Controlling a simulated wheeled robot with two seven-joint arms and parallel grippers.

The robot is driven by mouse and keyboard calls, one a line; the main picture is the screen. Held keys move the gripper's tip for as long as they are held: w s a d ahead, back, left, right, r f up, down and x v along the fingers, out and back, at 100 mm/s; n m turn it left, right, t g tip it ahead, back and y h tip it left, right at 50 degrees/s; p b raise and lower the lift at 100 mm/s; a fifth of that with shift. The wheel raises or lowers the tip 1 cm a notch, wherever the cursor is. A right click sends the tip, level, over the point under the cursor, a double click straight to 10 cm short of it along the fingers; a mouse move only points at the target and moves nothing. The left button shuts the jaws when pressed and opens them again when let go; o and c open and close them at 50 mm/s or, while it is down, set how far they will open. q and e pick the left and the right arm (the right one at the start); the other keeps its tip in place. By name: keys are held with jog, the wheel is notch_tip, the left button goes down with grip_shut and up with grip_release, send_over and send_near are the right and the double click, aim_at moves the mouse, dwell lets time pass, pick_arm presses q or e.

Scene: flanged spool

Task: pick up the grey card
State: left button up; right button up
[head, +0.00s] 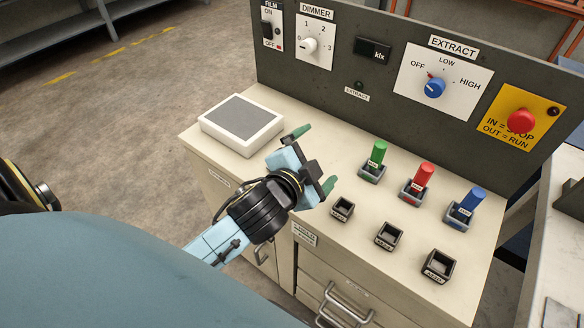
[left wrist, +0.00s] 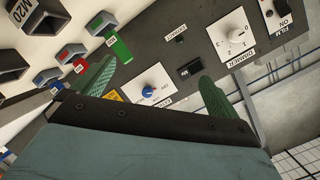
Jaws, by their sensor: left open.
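A flat grey square (head: 242,117) lies on top of a white block-like pad or tray (head: 268,134) at the bench's left end; I cannot tell if this grey square is a loose card. My left gripper (head: 316,158) is open and empty above the bench, to the right of the white pad and left of the green peg. Its green fingertips also show in the left wrist view (left wrist: 156,92), apart, with the control panel beyond them. The grey square does not show in the left wrist view. My right gripper is not in view.
Green (head: 378,153), red (head: 423,176) and blue (head: 470,202) pegs stand in holders on the bench (head: 320,235). Three empty sockets (head: 388,236) sit in front of them. A dark upright panel (head: 345,75) with knobs and a red button (head: 521,121) closes the back.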

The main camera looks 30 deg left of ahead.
pick_arm(q)
jog(key=w+d+r+m+t+h, duration=0.2)
jog(key=d+r+m+t+h, duration=0.15)
jog(key=r+m, duration=0.25)
jog(key=w+d+r+m+t+h, duration=0.2)
jog(key=w+d+r+m+h, duration=0.1)
jog(key=d+r+m+h, duration=0.3)
jog(key=s+d+m+g+h, duration=0.2)
jog(key=d+m+g+h, duration=0.2)
jog(key=m+g, duration=0.55)
jog(key=s+d+m+g+h, duration=0.2)
jog(key=d+m+g+h, duration=0.3)
jog(key=m, duration=1)
jog(key=w+a+f+m+g+y, duration=0.1)
jog(key=a+f+m+g+y, duration=0.4)
jog(key=a+f+m+y, duration=0.4)
jog(key=w+a+f+y, duration=0.1)
jog(key=w+a+y, duration=0.1)
jog(key=a+y, duration=0.5)
jog(key=w+a+f+y, duration=0.2)
jog(key=a, duration=0.9)
jog(key=shift+g, duration=0.4)
jog(key=f, duration=0.6)
jog(key=shift+s+a+f+b, duration=0.2)
jog(key=shift+a+f+b, duration=0.05)
jog(key=shift+b, duration=0.05)
jog(key=shift+d+f, duration=0.15)
jog(key=shift+f, duration=2.85)
jog(key=shift+f+b, duration=0.15)
jog(key=shift+b, duration=0.15)
